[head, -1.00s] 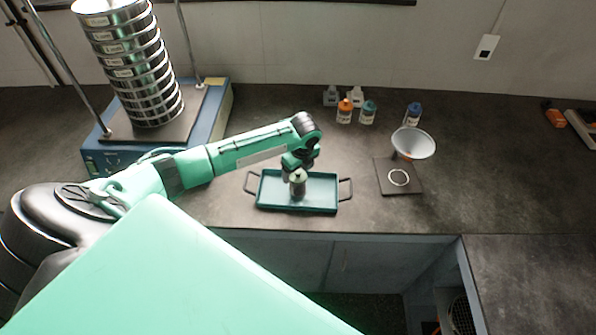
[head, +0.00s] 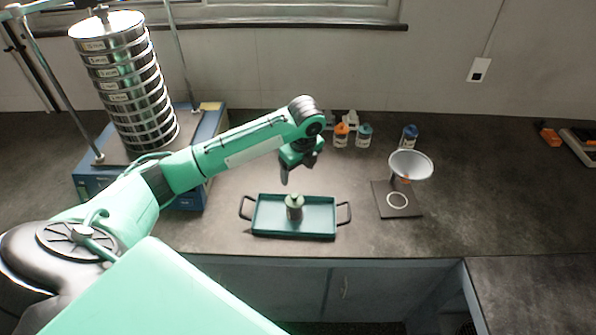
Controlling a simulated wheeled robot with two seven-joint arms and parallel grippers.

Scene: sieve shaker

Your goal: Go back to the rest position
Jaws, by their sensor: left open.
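My left gripper (head: 297,168) is open and empty in the head view. It hangs above the back edge of a dark green tray (head: 265,219) with two black side handles. A small metal canister (head: 294,207) with a greenish top stands upright in the tray, below the gripper and apart from it. My right gripper does not show.
A sieve stack (head: 128,85) stands on a blue shaker (head: 205,150) at the left, behind my arm. Several small bottles, among them an orange-capped one (head: 341,135), stand behind the tray. A funnel (head: 410,165) on a stand (head: 383,200) is at the right.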

